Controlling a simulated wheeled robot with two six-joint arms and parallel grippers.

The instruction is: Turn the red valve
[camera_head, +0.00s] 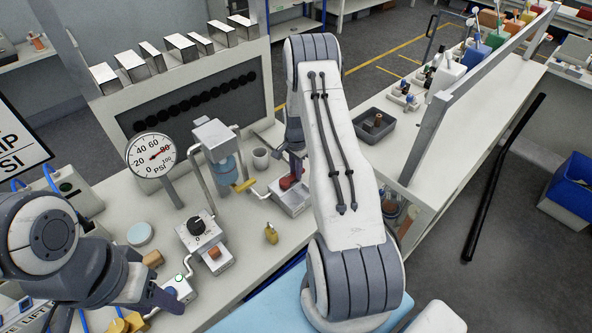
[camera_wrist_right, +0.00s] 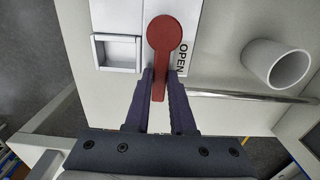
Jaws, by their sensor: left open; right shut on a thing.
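The red valve (camera_wrist_right: 164,35) has a round head and a flat lever, and sits on a pale block beside the word OPEN. In the head view the valve (camera_head: 288,182) is partly hidden by my right arm. My right gripper (camera_wrist_right: 161,82) is shut on the valve's lever, one dark finger on each side. In the head view my right gripper (camera_head: 295,165) is mostly behind the arm. My left gripper (camera_head: 118,311) is open and empty, low over the left front of the bench, well away from the valve.
A pressure gauge (camera_head: 151,156) stands left of a pipe stand with a blue vessel (camera_head: 222,171). A grey cup (camera_head: 261,158) is close to the valve; a white cup (camera_wrist_right: 277,66) shows in the wrist view. A control box with a black knob (camera_head: 198,226) is in front.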

